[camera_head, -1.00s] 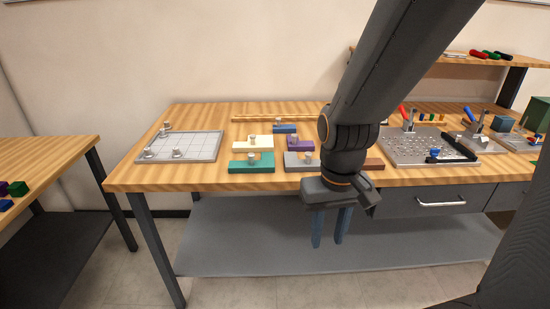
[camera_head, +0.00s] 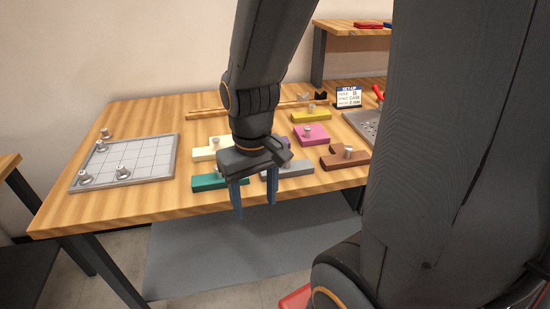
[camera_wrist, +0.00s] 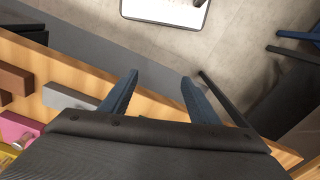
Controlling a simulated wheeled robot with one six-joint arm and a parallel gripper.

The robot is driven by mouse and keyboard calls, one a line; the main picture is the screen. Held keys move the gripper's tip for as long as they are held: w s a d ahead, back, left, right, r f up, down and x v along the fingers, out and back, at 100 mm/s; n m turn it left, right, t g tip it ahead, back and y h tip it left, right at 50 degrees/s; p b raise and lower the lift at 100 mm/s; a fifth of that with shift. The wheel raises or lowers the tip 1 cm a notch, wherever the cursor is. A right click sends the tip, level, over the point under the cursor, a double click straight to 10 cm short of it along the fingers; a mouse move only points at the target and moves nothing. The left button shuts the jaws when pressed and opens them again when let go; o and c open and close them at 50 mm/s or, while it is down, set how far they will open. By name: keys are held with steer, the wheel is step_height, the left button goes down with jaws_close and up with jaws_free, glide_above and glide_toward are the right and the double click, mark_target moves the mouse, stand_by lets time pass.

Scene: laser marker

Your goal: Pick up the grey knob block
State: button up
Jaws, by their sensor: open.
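The grey knob block (camera_head: 295,171) lies on the wooden table near its front edge. It is right of the teal block (camera_head: 207,183) and left of the brown block (camera_head: 345,157). My gripper partly covers its left part, and its knob is hard to make out. My gripper (camera_head: 255,205) is open and empty, fingers pointing down, in front of the table edge between the teal and grey blocks.
A grey gridded plate (camera_head: 125,163) with several small knobs lies at the left. Cream (camera_head: 203,154), pink (camera_head: 311,136) and yellow (camera_head: 310,116) blocks lie behind the front row. A small sign (camera_head: 348,97) stands at the back. Bare wood lies left of the blocks.

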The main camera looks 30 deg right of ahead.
steer(key=w+d+r+n+p, duration=0.1)
steer(key=d+r, duration=0.1)
steer(key=w+d+r+n+p, duration=0.1)
steer(key=r+p, duration=0.1)
steer(key=w+d+r+n+p, duration=0.2)
steer(key=shift+w+d+t+y, duration=0.1)
steer(key=shift+d+t+y, duration=0.2)
steer(key=shift+y, duration=0.1)
steer(key=d+n+y, duration=0.1)
steer(key=d+n, duration=0.2)
steer(key=w+d+r+n+y, duration=0.1)
steer(key=d+n, duration=0.2)
steer(key=w+d+n, duration=0.1)
steer(key=d+n, duration=0.1)
steer(key=d, duration=0.1)
steer(key=shift+w+d+r+n+y+p, duration=0.15)
steer(key=shift+w+d+n+y+p, duration=0.05)
steer(key=shift+d+n+y+p, duration=0.2)
steer(key=shift+w+d+r+n+y, duration=0.1)
steer(key=shift+d+n+y, duration=0.2)
steer(key=shift+d+n, duration=0.3)
steer(key=shift+f+n, duration=0.25)
steer(key=shift+n, duration=0.05)
steer(key=shift+w+p+x, duration=0.15)
steer(key=shift+p+x, duration=0.45)
steer(key=shift+x, duration=1.2)
steer(key=shift+w+p+x, duration=0.1)
steer(key=shift+p+x, duration=0.45)
steer(key=shift+x, duration=1.2)
steer(key=c, duration=1.2)
